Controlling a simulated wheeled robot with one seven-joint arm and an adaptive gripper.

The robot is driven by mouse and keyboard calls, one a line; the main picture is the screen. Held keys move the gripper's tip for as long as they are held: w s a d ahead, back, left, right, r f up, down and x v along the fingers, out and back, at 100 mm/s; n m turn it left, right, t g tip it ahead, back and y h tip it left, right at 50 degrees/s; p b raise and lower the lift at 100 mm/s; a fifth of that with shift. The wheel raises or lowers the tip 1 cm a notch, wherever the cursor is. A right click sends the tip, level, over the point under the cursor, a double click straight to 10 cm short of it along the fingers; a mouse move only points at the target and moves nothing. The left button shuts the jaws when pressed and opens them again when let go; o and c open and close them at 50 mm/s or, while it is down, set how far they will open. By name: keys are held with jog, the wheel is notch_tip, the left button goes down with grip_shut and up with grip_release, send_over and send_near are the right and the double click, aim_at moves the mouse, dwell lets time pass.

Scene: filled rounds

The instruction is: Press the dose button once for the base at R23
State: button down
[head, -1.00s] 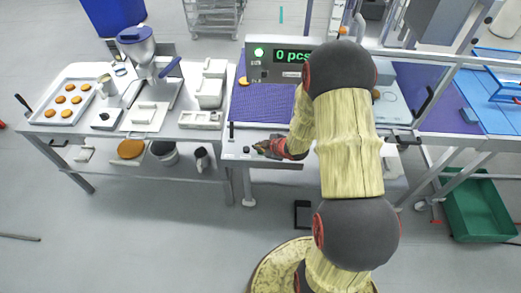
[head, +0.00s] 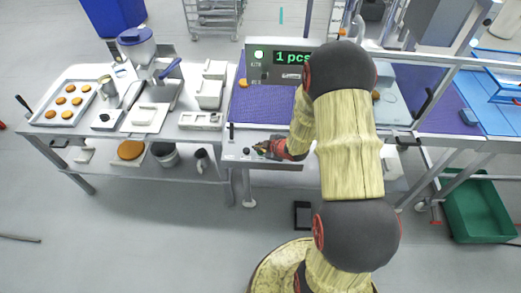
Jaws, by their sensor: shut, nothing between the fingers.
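My gripper (head: 260,149) is shut and empty, low over the grey control panel (head: 275,165) at the front of the conveyor. A small black control (head: 246,151) shows on the panel just left of the fingertips. I cannot tell which control is the dose button, or whether the fingertips touch one; the gripper hides part of the panel. An orange-brown round (head: 243,83) lies at the left edge of the purple belt (head: 262,104). I cannot read an R23 mark.
White containers (head: 210,92) stand between tray and belt. A green crate (head: 480,212) is on the floor at right. My arm hides part of the belt.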

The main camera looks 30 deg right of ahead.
aim_at(259, 152)
jog(key=shift+r, duration=0.55)
jog(key=shift+r+p, duration=2.3)
jog(key=shift+r, duration=0.2)
